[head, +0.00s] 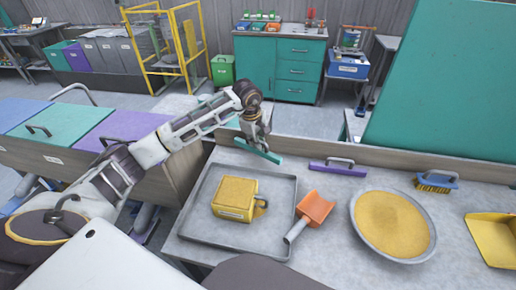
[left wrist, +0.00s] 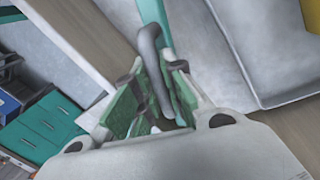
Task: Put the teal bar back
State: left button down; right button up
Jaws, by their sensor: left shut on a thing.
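The teal bar (head: 258,151) is a long flat strip with a grey handle, at the back of the grey table, behind the metal tray. My left gripper (head: 256,138) is above it, shut on its handle. In the left wrist view the grey handle (left wrist: 149,50) runs between the green finger pads of the gripper (left wrist: 155,100), and part of the teal strip (left wrist: 155,15) shows beyond. I cannot tell whether the bar touches the table. My right gripper is not in view.
A metal tray (head: 190,213) holds a yellow container (head: 234,199). An orange scoop (head: 315,208) leans at its right edge. A purple bar (head: 338,168) lies to the right of the teal bar. A bowl of yellow powder (head: 393,224), a blue brush (head: 437,181) and a yellow dustpan (head: 492,238) are farther right.

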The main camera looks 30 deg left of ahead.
pick_arm(q)
jog(key=shift+s+x, duration=0.2)
jog(key=shift+x, duration=0.7)
jog(key=shift+s+x, duration=0.15)
jog(key=shift+x, duration=0.7)
jog(key=shift+f, duration=0.25)
jog(key=c, duration=1.5)
grip_release()
jog(key=v, duration=1.2)
jog(key=shift+r, duration=0.1)
